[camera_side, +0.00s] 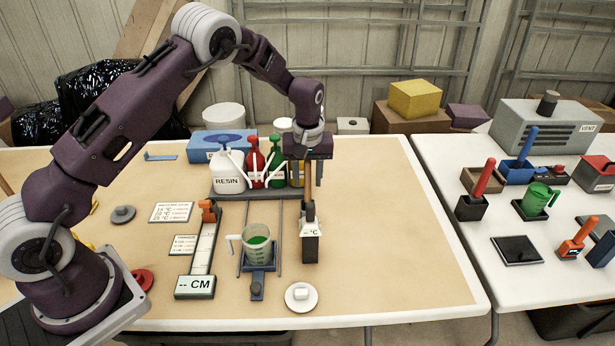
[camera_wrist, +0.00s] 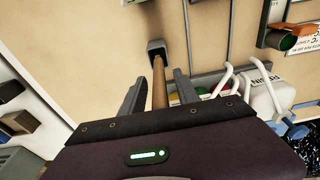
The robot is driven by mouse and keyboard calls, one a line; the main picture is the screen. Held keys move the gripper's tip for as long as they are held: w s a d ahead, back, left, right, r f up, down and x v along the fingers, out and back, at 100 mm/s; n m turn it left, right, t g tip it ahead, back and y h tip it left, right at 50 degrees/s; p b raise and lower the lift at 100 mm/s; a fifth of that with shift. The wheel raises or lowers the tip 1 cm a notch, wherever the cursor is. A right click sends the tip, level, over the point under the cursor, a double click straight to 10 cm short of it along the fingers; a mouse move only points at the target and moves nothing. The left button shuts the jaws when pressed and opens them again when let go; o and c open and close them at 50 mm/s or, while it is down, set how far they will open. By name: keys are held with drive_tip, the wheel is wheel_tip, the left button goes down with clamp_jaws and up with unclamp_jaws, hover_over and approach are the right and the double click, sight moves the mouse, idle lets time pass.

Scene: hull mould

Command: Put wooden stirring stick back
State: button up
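The wooden stirring stick (camera_wrist: 159,85) is a brown rod in the wrist view, running from between my fingers to a dark grey holder (camera_wrist: 156,49), with its lower end at or in the holder's mouth. In the side view the stick (camera_side: 309,178) stands roughly upright below my gripper (camera_side: 306,178), above a dark grey piece (camera_side: 309,211) and a stand labelled °C (camera_side: 310,245). My gripper also shows in the wrist view (camera_wrist: 160,84). Its fingers are apart on either side of the stick, with gaps visible. The stick's top is hidden by the gripper.
A measuring cup with green liquid (camera_side: 257,245) stands left of the °C stand. A CM gauge (camera_side: 195,286), a resin jug (camera_side: 227,170) and red and green bottles (camera_side: 277,165) are close by. A white lid (camera_side: 301,297) lies in front. The table's right part is clear.

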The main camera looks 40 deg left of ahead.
wheel_tip(320, 180, up, 13)
drive_tip(key=s+d, duration=0.1)
drive_tip(key=s+d+r+m+t+h, duration=0.1)
drive_tip(key=s+d+r+m+t, duration=0.2)
drive_tip(key=s+r, duration=1.25)
drive_tip(key=s+f+m, duration=0.1)
drive_tip(key=s+m, duration=0.2)
drive_tip(key=s, duration=0.7)
drive_tip(key=s+d+f+m+t, duration=0.1)
drive_tip(key=s+m, duration=0.2)
drive_tip(key=s, duration=0.7)
drive_tip(key=shift+f+t, duration=0.3)
drive_tip(key=shift+f, duration=0.1)
